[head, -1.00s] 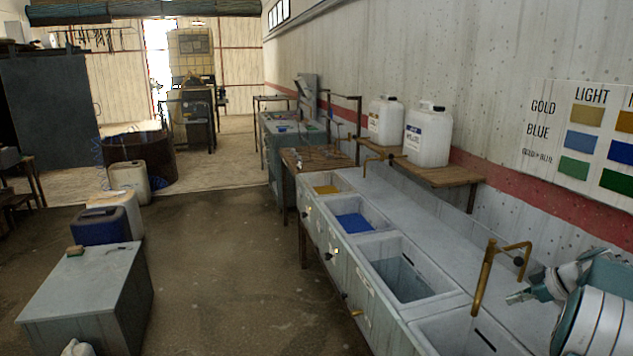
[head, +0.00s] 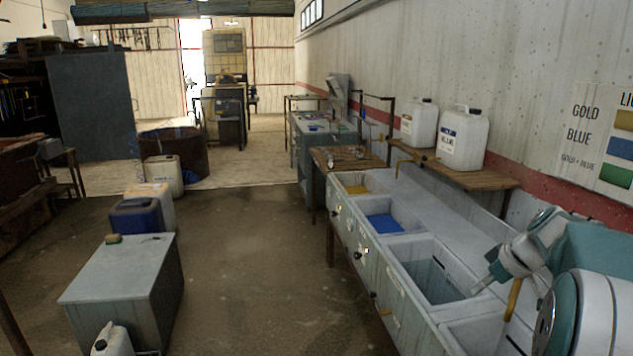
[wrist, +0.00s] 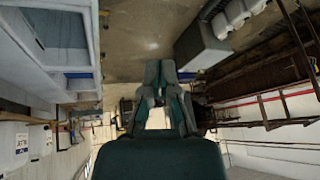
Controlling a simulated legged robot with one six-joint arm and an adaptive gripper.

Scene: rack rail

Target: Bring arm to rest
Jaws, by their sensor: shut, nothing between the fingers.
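My arm, white and teal, reaches in from the right edge of the head view. Nothing is held. The fingertips stand against bare floor in that view, with the basins (wrist: 88,40) to the left. The gripper's height above the basins is hard to judge.
Two white jugs (head: 462,138) stand on a wooden wall shelf (head: 470,176). A brass tap (head: 513,298) shows beside my arm. A grey chest (head: 125,272) and several canisters (head: 136,219) stand left. The floor (head: 250,270) between chest and basins is clear.

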